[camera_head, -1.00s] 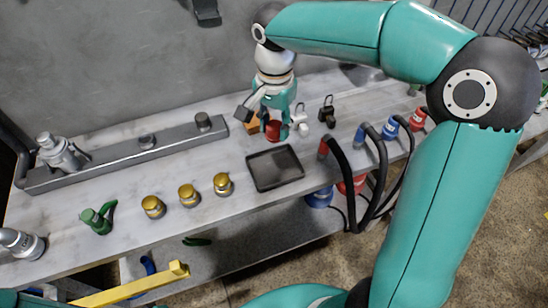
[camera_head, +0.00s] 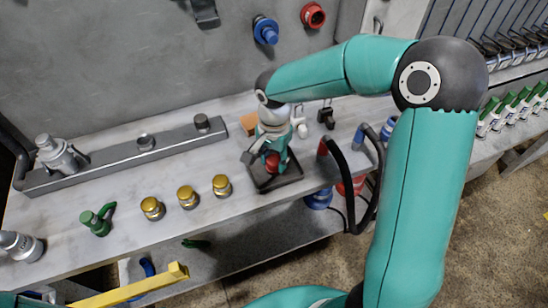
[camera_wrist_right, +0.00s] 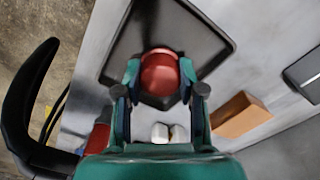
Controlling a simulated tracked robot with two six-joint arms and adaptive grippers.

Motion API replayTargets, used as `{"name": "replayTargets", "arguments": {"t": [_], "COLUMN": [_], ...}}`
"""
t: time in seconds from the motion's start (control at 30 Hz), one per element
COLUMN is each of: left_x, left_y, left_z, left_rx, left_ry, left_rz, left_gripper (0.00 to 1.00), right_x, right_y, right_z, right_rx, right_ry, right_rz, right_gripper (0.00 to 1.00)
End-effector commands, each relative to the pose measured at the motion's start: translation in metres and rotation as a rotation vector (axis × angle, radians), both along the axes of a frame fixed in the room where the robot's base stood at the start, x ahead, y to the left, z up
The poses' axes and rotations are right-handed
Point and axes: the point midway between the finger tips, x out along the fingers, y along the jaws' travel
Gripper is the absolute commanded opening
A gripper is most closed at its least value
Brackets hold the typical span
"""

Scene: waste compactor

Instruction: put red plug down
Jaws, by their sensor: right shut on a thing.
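The red plug (camera_head: 272,161) is between the fingers of my right gripper (camera_head: 270,158), over the black square tray (camera_head: 290,178) on the bench. In the right wrist view the round red plug (camera_wrist_right: 160,72) sits between the two fingertips of my right gripper (camera_wrist_right: 160,88), with the dark tray (camera_wrist_right: 222,42) behind it. The gripper is shut on the plug. I cannot tell whether the plug touches the tray floor. My left gripper is not in view.
A wooden block (camera_head: 249,124) and a black padlock-like piece (camera_head: 326,117) stand behind the tray. Brass fittings (camera_head: 221,185) stand to its left. Black hoses with coloured ends (camera_head: 360,135) stand to its right. A grey rail (camera_head: 125,154) lies along the back left.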

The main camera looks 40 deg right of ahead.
Motion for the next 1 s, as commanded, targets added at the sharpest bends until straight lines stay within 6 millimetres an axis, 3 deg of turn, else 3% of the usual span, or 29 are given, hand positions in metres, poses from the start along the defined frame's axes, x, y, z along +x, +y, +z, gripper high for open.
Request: {"name": "replayTargets", "arguments": {"t": [0.17,0.2,0.3,0.73,1.0], "left_x": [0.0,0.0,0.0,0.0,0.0], "left_y": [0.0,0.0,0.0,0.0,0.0], "left_z": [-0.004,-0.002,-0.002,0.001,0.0], "left_rx": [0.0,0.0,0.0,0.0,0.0], "left_ry": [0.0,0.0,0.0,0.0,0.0], "left_rz": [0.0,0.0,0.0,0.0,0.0], "left_gripper": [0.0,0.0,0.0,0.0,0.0], "right_x": [0.0,0.0,0.0,0.001,0.002], "right_y": [0.0,0.0,0.0,0.001,0.001], "right_z": [-0.004,-0.002,-0.001,0.003,0.044], "right_rx": [0.0,0.0,0.0,-0.001,-0.001], "right_ry": [-0.001,-0.001,0.0,-0.001,-0.006], "right_rz": [0.001,0.001,0.001,0.002,0.002], "right_gripper": [0.0,0.46,0.62,0.64,0.64]}}
